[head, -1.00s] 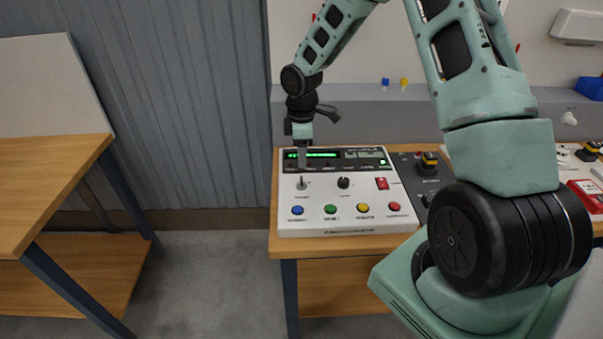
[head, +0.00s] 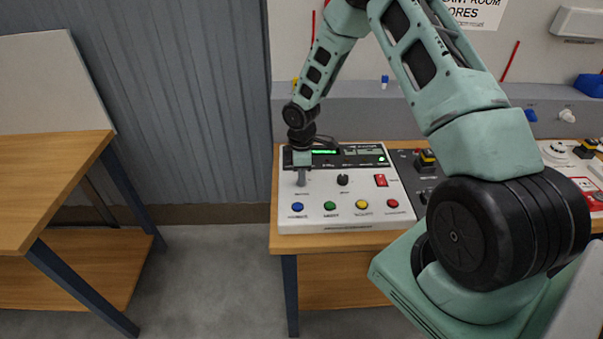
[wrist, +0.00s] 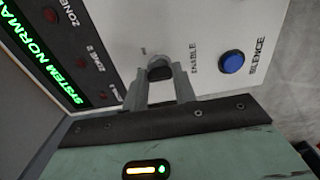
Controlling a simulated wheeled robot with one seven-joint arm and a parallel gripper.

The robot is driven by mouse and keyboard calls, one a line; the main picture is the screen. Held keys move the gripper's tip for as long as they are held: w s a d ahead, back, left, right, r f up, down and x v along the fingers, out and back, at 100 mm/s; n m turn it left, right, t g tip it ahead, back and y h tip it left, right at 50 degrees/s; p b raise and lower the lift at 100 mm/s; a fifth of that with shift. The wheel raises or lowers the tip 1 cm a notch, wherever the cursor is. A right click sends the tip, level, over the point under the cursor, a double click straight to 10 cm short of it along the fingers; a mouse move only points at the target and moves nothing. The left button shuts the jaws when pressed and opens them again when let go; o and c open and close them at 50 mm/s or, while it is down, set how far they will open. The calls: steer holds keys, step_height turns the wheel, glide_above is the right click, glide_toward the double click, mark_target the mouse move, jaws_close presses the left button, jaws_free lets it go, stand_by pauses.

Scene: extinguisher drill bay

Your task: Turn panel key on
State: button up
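The white alarm panel (head: 330,217) stands on the wooden bench with its green display lit. The panel key switch (wrist: 160,70) is at the panel's left side, beside the word ENABLE in the wrist view. My gripper (head: 301,182) points down over it and hides it in the head view. In the wrist view my gripper's two fingers (wrist: 161,80) stand apart, one on each side of the key. The key seems to fill the gap at the fingertips, but I cannot tell whether they press on it. The wrist display reads SYSTEM NORMAL (wrist: 50,62).
The panel also has a black knob (head: 343,180), a red switch (head: 381,180) and a row of coloured buttons, with the blue button (head: 297,207) closest to my gripper. A dark unit (head: 420,172) stands right of the panel. A wooden table (head: 50,170) is at far left.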

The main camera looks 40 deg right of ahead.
steer(key=shift+c, duration=1.4)
steer(key=m+b, duration=0.3)
steer(key=m, duration=0.2)
steer(key=shift+f+m, duration=0.1)
steer(key=shift+m, duration=0.3)
steer(key=m+b, duration=0.2)
steer(key=m, duration=0.4)
steer(key=shift+b, duration=0.35)
steer(key=o, duration=1)
step_height(320, 180, up, 18)
steer(key=b, duration=0.3)
steer(key=shift+f, duration=0.15)
